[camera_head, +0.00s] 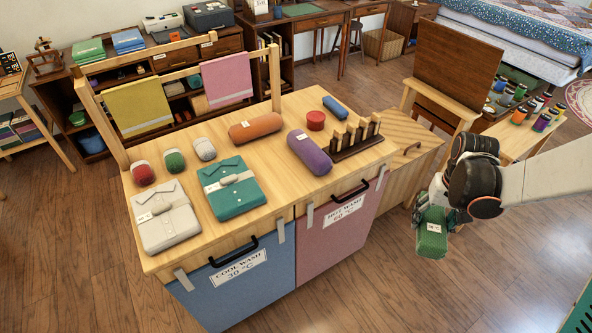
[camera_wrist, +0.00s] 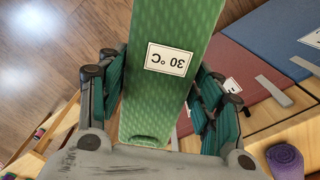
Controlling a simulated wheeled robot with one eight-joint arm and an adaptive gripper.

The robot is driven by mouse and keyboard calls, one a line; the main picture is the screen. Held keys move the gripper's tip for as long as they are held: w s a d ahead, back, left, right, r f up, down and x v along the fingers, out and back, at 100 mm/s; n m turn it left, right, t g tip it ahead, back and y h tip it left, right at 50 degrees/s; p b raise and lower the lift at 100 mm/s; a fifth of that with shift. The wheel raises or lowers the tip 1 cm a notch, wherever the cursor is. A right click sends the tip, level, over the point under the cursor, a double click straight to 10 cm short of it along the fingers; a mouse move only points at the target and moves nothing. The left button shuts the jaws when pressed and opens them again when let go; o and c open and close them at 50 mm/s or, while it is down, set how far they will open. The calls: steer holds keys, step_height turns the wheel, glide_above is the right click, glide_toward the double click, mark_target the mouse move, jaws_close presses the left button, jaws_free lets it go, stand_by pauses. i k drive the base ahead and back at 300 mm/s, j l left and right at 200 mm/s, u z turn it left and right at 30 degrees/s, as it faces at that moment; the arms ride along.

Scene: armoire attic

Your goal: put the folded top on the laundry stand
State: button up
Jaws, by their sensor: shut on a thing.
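My gripper (camera_head: 442,200) is at the right, beyond the right end of the laundry stand (camera_head: 270,165), over the floor. It is shut on a green patterned folded top (camera_head: 431,238), which hangs below the fingers. In the wrist view the same green top (camera_wrist: 172,95) lies between the two teal-padded fingers, with a white "30 °C" label facing the camera. The stand has a pale wooden top, with a blue "COOL WASH 30 °C" front (camera_head: 238,287) and a pink "HOT WASH 60 °C" front (camera_head: 338,232) below.
On the stand lie a white folded shirt (camera_head: 166,220), a teal folded shirt (camera_head: 232,190), an orange roll (camera_head: 256,127), a purple roll (camera_head: 309,153) and a dark pegged rack (camera_head: 357,142). Yellow (camera_head: 138,108) and pink (camera_head: 227,80) towels hang behind. A bench with spools (camera_head: 541,122) stands right.

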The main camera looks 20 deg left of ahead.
mark_target(279, 171)
steer(key=i+l+u, duration=0.2)
steer(key=u, duration=0.15)
steer(key=i+l+u, duration=0.2)
steer(key=u, duration=0.2)
steer(key=i+l+u, duration=0.15)
steer(key=l+u, duration=0.2)
